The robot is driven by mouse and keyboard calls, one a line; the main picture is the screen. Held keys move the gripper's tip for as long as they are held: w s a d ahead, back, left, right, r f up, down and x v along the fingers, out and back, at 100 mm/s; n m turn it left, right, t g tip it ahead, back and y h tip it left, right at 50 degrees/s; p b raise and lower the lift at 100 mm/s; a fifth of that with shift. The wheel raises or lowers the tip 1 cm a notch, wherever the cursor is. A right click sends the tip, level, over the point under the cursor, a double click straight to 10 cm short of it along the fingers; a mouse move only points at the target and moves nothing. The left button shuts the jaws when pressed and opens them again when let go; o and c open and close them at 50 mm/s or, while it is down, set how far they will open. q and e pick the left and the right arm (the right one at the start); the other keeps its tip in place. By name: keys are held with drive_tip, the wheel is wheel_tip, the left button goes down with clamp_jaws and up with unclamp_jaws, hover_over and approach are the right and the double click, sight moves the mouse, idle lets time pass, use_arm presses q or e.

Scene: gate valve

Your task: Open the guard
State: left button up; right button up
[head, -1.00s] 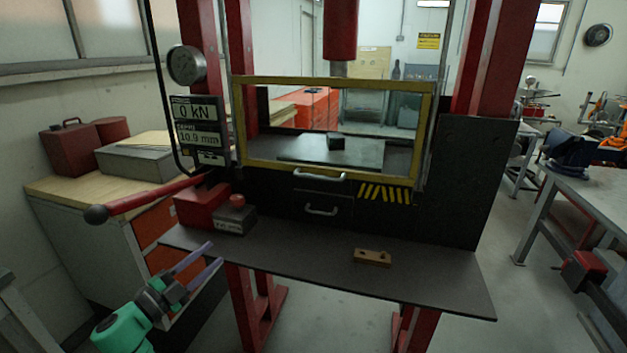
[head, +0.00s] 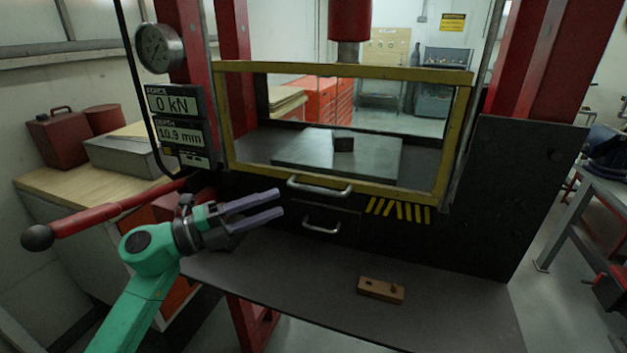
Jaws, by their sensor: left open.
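The guard (head: 345,71) is a yellow-framed clear panel on the front of a red press. It is down, covering the opening. Its silver handle (head: 319,188) is on the bottom bar, left of centre. A second silver handle (head: 321,227) sits just below it on a dark drawer front. My left gripper (head: 281,204) is open and empty, its two pale purple fingers pointing right, a little left of the two handles and apart from them in the picture. My right gripper is not in view.
A red lever with a black knob (head: 38,237) sticks out at left, behind my left arm. A wooden block (head: 381,290) lies on the dark shelf (head: 300,277). Behind the guard, a small dark block (head: 343,141) rests on a plate. The shelf's middle is clear.

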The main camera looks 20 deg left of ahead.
sight(314, 190)
use_arm(q)
drive_tip(key=p+x, duration=0.1)
drive_tip(key=x, duration=0.3)
drive_tip(key=p+x, duration=0.2)
drive_tip(key=x, duration=0.3)
drive_tip(key=shift+w+a, duration=0.15)
drive_tip(key=shift+w, duration=0.2)
drive_tip(key=shift+w+d, duration=0.15)
drive_tip(key=shift+d, duration=0.3)
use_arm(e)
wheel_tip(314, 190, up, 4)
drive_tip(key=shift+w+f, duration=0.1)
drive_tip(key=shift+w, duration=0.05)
use_arm(q)
drive_tip(key=shift+f, duration=0.1)
clamp_jaws()
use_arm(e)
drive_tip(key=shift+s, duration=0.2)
